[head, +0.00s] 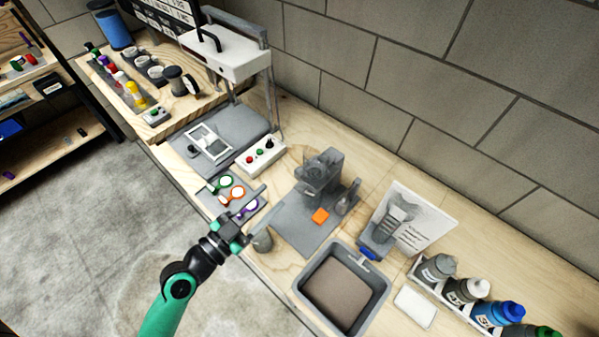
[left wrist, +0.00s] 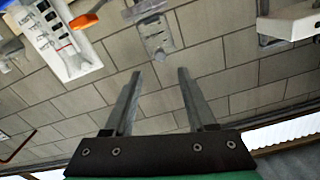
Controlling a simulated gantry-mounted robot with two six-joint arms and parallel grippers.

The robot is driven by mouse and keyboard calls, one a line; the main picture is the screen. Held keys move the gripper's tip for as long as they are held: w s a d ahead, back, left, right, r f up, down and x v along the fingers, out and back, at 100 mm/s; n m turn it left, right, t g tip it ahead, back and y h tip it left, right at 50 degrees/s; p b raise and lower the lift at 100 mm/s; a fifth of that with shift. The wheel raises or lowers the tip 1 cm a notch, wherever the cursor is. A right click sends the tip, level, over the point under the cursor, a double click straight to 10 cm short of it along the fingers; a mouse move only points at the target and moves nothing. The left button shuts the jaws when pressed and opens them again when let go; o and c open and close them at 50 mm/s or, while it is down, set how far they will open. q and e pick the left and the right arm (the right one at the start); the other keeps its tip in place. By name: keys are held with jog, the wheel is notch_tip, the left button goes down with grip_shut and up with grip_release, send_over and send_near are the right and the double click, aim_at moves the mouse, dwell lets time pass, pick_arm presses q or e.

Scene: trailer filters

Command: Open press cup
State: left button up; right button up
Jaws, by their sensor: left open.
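A grey press-like device (head: 320,172) stands on a grey base plate (head: 290,222) in the middle of the bench. A small grey cup (head: 262,240) stands at the bench's front edge, right beside my left gripper (head: 252,215). I cannot tell which part is the press cup, or whether it is open or closed. My left gripper is over the front edge of the bench, left of the grey device. In the left wrist view its two fingers (left wrist: 158,95) are apart with nothing between them. My right gripper is in neither view.
Round coloured-rim filters (head: 237,193) lie near my left gripper. A square grey bin (head: 381,290), a sign (head: 425,225) and several bottles (head: 500,312) are to the right. A white-topped press frame (head: 228,56) and control box (head: 260,157) stand behind. The block wall borders the bench.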

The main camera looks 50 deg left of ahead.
aim_at(297, 173)
pick_arm(q)
jog(key=w, duration=0.3)
jog(key=w+p, duration=0.1)
jog(key=w, duration=0.2)
jog(key=w+a+p, duration=0.1)
jog(key=w, duration=0.3)
jog(key=shift+r, duration=0.15)
jog(key=shift+w, duration=0.6)
grip_shut()
dwell(0.4)
